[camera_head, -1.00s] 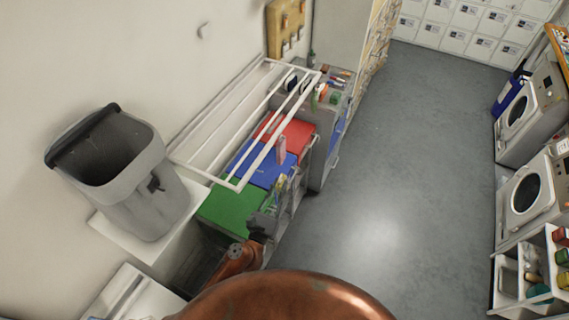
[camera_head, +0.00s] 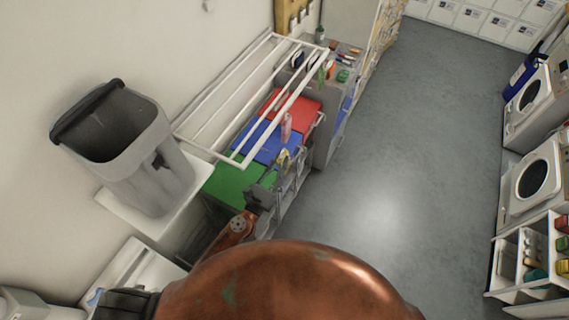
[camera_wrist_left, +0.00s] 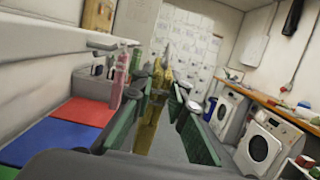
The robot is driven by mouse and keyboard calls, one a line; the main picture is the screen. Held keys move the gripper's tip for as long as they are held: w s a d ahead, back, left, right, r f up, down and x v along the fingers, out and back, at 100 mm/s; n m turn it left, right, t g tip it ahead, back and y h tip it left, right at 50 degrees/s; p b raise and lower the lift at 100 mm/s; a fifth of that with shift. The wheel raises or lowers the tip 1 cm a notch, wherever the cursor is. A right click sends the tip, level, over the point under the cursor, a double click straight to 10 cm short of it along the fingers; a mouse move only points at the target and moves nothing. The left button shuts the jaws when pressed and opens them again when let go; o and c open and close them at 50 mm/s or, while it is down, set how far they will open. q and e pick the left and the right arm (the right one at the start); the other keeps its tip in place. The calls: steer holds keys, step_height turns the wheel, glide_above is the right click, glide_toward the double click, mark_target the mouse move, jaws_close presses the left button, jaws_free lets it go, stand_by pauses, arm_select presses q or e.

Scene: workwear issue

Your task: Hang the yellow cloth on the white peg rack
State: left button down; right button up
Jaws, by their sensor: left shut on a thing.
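My left gripper (camera_head: 284,170) is shut on the yellow cloth (camera_wrist_left: 151,118), beside the front of the coloured bins. In the left wrist view the cloth hangs in a narrow strip between the green-padded fingers (camera_wrist_left: 160,97). In the head view only a small yellow patch of the cloth (camera_head: 283,157) shows. A white barred rack (camera_head: 240,163) juts from the wall above the bins; I cannot make out separate pegs on it. I cannot tell whether this is the white peg rack. My right gripper is not in view.
Red (camera_head: 299,107), blue (camera_head: 243,143) and green (camera_head: 226,183) bin lids lie under the rack. A pink bottle (camera_head: 286,127) stands close to the gripper. A grey bin (camera_head: 160,180) is at left. Washing machines (camera_head: 538,180) stand at right. The floor (camera_head: 400,170) between is clear.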

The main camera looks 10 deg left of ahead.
arm_select(q)
steer(key=w+a+f+b, duration=0.1)
steer(key=w+a+b, duration=0.1)
steer(key=a, duration=0.4)
steer(key=shift+w+a, duration=0.25)
steer(key=shift+w, duration=0.05)
stand_by(0.5)
stand_by(0.6)
steer(key=c, duration=1.8)
jaws_free()
steer(key=shift+v, duration=6.05)
